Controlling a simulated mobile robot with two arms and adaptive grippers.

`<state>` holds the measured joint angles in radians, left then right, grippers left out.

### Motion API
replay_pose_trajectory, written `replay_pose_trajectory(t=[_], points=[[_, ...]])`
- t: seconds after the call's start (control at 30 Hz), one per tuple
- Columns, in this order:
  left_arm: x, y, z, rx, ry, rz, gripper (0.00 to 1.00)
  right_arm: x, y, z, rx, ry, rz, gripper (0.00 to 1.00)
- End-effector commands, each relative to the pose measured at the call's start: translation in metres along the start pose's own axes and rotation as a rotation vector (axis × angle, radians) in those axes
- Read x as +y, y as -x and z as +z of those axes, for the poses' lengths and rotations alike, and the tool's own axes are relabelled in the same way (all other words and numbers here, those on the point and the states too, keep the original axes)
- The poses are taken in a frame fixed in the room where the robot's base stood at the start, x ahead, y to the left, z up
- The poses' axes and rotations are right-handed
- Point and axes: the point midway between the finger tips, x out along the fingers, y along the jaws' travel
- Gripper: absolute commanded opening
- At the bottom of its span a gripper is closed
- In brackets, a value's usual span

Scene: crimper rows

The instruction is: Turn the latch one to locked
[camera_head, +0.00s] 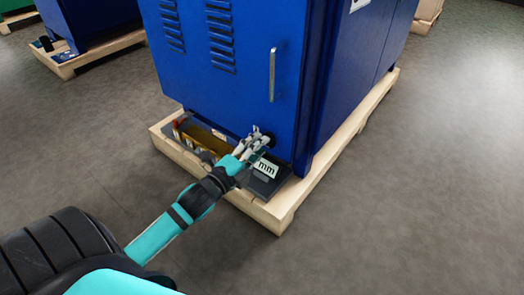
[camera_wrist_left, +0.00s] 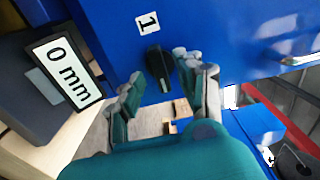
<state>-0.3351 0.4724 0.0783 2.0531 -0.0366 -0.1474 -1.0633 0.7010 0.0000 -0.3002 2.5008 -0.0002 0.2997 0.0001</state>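Latch one is a black rotary knob (camera_wrist_left: 158,65) on the blue cabinet front, beside a white label "1" (camera_wrist_left: 147,22) in the left wrist view. My left gripper (camera_wrist_left: 160,68) is open, with its fingertips on either side of the knob. I cannot tell whether they touch it. In the head view my left gripper (camera_head: 256,140) reaches the lower right of the blue cabinet (camera_head: 225,70) and largely hides the knob. My right gripper is in neither view.
A dark box with a "mm" label (camera_head: 266,169) sits on the wooden pallet (camera_head: 280,209) just below the gripper; its label reads "0 mm" in the wrist view (camera_wrist_left: 66,72). A vertical metal handle (camera_head: 272,75) is on the cabinet above. Grey floor is clear at right.

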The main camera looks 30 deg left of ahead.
Motion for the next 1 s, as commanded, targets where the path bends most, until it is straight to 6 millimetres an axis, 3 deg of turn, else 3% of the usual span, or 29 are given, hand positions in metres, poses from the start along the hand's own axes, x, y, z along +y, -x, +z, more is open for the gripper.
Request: replay_pose_trajectory(t=[0.2,0.5,0.8,1.0], points=[[0.001,-0.019,0.0,0.0,0.0,0.0,0.37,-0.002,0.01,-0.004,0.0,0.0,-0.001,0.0],[0.0,-0.02,0.0,0.0,0.0,0.002,0.37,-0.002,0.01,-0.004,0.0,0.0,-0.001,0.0],[0.0,-0.02,0.0,-0.001,0.0,0.002,0.0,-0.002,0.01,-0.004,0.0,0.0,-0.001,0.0],[0.0,-0.02,0.0,-0.001,0.001,0.002,0.0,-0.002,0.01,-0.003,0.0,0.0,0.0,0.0]])
